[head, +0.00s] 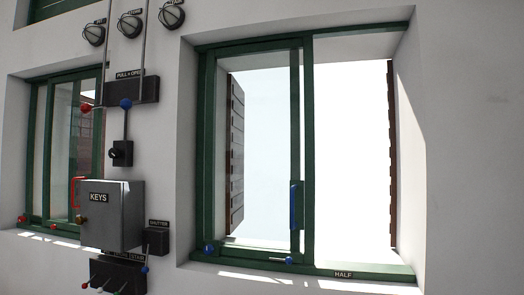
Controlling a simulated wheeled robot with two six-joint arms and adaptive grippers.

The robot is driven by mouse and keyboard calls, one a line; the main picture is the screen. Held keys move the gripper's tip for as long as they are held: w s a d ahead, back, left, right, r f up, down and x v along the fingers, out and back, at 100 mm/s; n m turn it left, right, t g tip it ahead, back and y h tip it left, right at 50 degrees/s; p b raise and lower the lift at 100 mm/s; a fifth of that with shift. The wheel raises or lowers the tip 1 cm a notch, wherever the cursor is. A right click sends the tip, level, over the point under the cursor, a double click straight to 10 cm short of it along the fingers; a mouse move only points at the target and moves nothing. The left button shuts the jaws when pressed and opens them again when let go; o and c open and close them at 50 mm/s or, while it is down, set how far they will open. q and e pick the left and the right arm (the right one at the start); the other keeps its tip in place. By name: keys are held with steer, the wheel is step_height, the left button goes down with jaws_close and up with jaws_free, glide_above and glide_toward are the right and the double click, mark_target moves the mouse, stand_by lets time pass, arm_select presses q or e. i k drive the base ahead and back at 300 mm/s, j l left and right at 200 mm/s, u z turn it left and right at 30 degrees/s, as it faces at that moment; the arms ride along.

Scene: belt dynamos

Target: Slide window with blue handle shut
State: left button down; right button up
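The window with the blue handle (294,205) is the large green-framed one on the right of the head view. Its green sliding sash (295,120) stands at the left of the opening, its handle edge beside the green middle post (308,150). The right half of the window looks like a clear opening to the bright outside. A blue knob (208,249) sits at the lower left of the frame and another blue piece (289,260) on the bottom rail near the middle. Neither of my grippers is in view.
A grey KEYS box (110,215) juts from the wall left of the window, with a SHUTTER box (156,240) and a lever panel (118,274) near it. A smaller green window (60,150) with red knobs is at far left. The right wall is bare.

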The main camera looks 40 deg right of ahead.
mark_target(302, 192)
steer(key=z, duration=1.1)
steer(key=i+j+z, duration=0.25)
steer(key=j, duration=0.85)
steer(key=j+z, duration=0.3)
steer(key=j, duration=0.8)
